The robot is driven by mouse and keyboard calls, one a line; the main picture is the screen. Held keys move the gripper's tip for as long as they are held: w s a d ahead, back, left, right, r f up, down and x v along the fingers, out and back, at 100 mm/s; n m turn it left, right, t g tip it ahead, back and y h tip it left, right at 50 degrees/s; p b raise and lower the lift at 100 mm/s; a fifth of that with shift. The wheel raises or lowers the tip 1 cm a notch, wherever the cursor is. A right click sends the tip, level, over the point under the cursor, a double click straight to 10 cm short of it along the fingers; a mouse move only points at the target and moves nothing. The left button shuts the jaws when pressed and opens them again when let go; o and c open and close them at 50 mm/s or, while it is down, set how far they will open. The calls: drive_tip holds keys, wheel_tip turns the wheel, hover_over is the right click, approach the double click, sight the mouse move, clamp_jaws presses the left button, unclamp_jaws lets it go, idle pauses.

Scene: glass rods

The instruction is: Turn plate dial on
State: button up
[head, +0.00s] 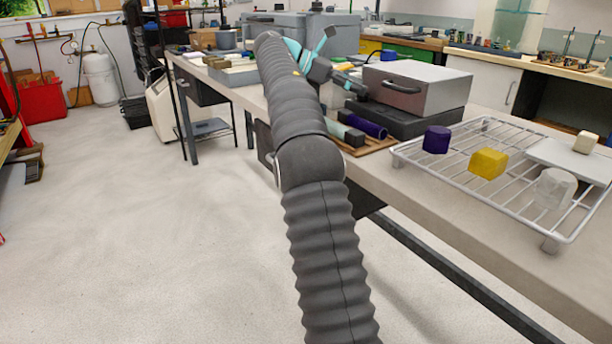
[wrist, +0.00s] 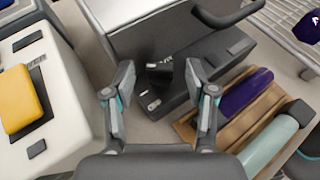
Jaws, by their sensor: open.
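The plate is a dark base (head: 413,120) with a grey metal box (head: 418,84) with a handle on top of it. In the wrist view the dark base (wrist: 222,56) carries a small black dial (wrist: 158,75) on its front, beside a white mark. My gripper (wrist: 161,78) is open, its two fingers apart on either side of the dial in that view. I cannot tell whether either finger touches it. In the head view my gripper (head: 345,86) is at the left end of the plate, partly behind my arm, and the dial is hidden.
A wooden tray (wrist: 190,130) with a purple rod (wrist: 246,92) and a pale green rod (wrist: 268,145) lies right of my gripper. A pale device with a yellow pad (wrist: 25,98) stands left. A wire rack (head: 470,190) with coloured blocks is on the bench's right.

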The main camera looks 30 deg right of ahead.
drive_tip(key=shift+s+n+t, duration=0.1)
drive_tip(key=shift+n+t, duration=0.3)
drive_tip(key=shift+s+a+n+t+h, duration=0.1)
drive_tip(key=shift+s+n+t+h, duration=0.15)
drive_tip(key=shift+n+t, duration=0.85)
drive_tip(key=shift+s+a+n+t+h, duration=0.15)
drive_tip(key=shift+n+t+h, duration=0.2)
drive_tip(key=shift+n+t, duration=0.7)
drive_tip(key=shift+s+d+n+t+h, duration=0.1)
drive_tip(key=shift+s+n+t+h, duration=0.15)
drive_tip(key=shift+n+t, duration=0.8)
drive_tip(key=w+v, duration=0.1)
drive_tip(key=v, duration=1.3)
drive_tip(key=s+a+f+m+t+y+b, duration=0.2)
drive_tip(key=s+a+f+m+y, duration=0.6)
drive_tip(key=s+f, duration=0.8)
drive_tip(key=shift+s+a+f+m+t, duration=0.2)
drive_tip(key=shift+s+a+m+t, duration=0.55)
drive_tip(key=shift+a, duration=1.15)
drive_tip(key=shift+w, duration=0.2)
